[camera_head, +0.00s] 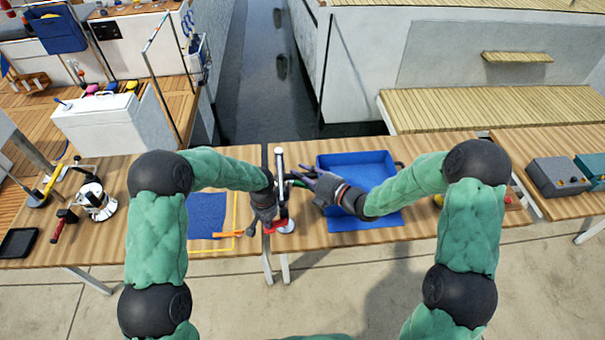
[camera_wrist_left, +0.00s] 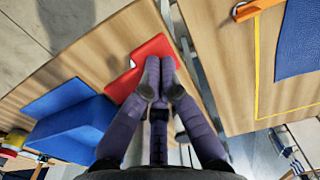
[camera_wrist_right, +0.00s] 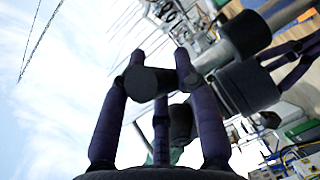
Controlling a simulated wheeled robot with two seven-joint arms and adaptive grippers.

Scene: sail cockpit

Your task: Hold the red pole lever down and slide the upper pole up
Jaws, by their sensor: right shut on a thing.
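The upright pole (camera_head: 280,165) stands at the front-middle of the wooden table, by the gap between two table sections. The red lever (camera_head: 275,226) is low on the pole; in the left wrist view it is a flat red piece (camera_wrist_left: 146,62). My left gripper (camera_head: 268,212) is beside the pole, its fingertips (camera_wrist_left: 159,72) together and over the red lever; contact is unclear. My right gripper (camera_head: 300,180) reaches the pole from the right. In the right wrist view its fingers are closed around a black cylindrical part (camera_wrist_right: 150,83), apparently a handle on the pole.
A blue tray (camera_head: 392,158) sits just right of the pole, under my right forearm. A blue mat (camera_head: 206,212) and an orange tool (camera_head: 226,234) lie to the left. Dark water shows behind the table.

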